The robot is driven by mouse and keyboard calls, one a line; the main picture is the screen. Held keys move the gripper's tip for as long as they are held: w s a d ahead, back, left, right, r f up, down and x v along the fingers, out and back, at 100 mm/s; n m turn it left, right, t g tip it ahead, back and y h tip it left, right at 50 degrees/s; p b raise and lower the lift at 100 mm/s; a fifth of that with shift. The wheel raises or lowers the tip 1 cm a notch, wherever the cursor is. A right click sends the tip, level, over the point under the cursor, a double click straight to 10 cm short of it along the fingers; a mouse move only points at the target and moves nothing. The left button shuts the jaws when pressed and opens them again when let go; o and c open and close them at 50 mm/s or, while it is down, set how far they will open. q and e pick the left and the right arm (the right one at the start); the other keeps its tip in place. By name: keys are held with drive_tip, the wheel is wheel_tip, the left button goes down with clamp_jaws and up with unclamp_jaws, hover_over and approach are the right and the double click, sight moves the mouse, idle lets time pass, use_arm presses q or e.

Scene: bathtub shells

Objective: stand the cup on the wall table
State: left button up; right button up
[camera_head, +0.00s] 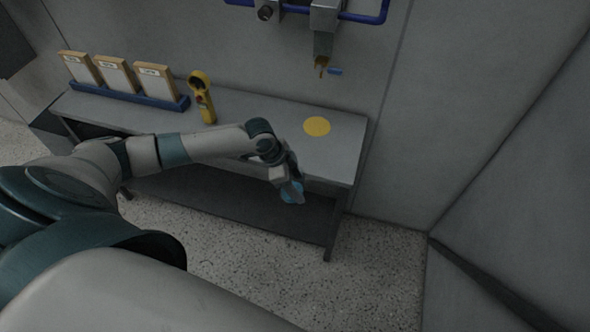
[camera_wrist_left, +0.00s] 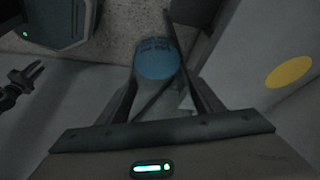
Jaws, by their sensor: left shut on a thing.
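The cup (camera_head: 292,192) is blue and small in the head view, at the end of my left arm, in front of the wall table's front edge. In the left wrist view the blue cup (camera_wrist_left: 157,60) sits between the fingers of my left gripper (camera_wrist_left: 168,92), which is shut on it. The gripper (camera_head: 290,186) hides part of the cup in the head view. The wall table (camera_head: 345,150) is a grey bench against the wall, with a yellow round mark (camera_head: 317,126) on its right part. The mark also shows at the right of the left wrist view (camera_wrist_left: 289,72).
A blue rack (camera_head: 130,95) with three tan-edged boards stands at the table's left. A yellow handheld device (camera_head: 203,98) stands beside it. A blue pipe and a tap (camera_head: 324,45) hang on the wall above. The tabletop around the yellow mark is clear.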

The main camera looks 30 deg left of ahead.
use_arm(q)
drive_tip(key=w+d+r+n+t+y+b, duration=0.1)
drive_tip(key=w+d+r+n+b, duration=0.3)
drive_tip(key=d+r+b, duration=0.3)
wheel_tip(320, 180, up, 12)
drive_tip(key=s+d+n+t+y+b, duration=0.1)
drive_tip(key=s+n+y+b, duration=0.1)
drive_tip(key=n+b, duration=0.3)
drive_tip(key=shift+f+n+y, duration=0.25)
drive_tip(key=shift+n+y, duration=0.05)
drive_tip(key=shift+n, duration=0.8)
